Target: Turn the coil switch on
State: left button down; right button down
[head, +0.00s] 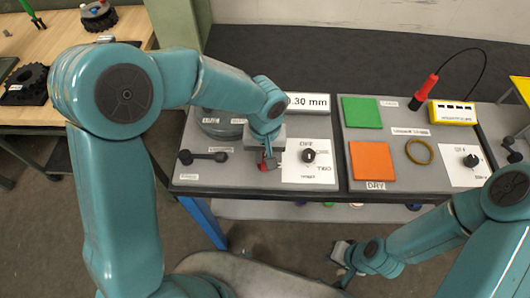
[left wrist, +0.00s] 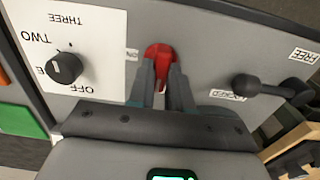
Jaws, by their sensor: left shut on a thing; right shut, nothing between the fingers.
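A red piece (left wrist: 158,52), which may be the coil switch, stands on the grey panel in the left wrist view. My left gripper (left wrist: 160,88) is shut on it, with the two fingers hiding its lower part. In the head view the left gripper (head: 267,160) points down at the panel, and a bit of red shows by its fingertips. A black dial (head: 309,156) on a white plate is just right of the gripper. Its plate reads OFF, TWO and THREE in the left wrist view (left wrist: 63,68). My right gripper (head: 342,252) is shut and empty below the bench edge.
A black lever (head: 203,156) lies left of the left gripper, with LOCKED and FREE labels in the wrist view. Green (head: 362,112) and orange (head: 372,161) pads, a brass ring (head: 419,151) and a yellow box (head: 452,112) with a red probe (head: 424,92) are to the right.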

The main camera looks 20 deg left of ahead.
pick_arm(q)
jog(key=shift+m, duration=0.3)
jog(key=m+b, duration=0.1)
jog(key=m, duration=0.2)
jog(key=shift+m, duration=0.4)
jog(key=m, duration=0.4)
jog(key=shift+m, duration=0.3)
jog(key=m, duration=0.4)
jog(key=shift+r, duration=0.1)
jog(key=shift+w+m+p, duration=0.1)
jog(key=shift+m+p, duration=0.2)
jog(key=shift+m, duration=2.1)
jog(key=c, duration=1)
grip_release()
jog(key=shift+c, duration=0.2)
notch_tip(320, 180, up, 16)
jog(key=shift+r, duration=0.15)
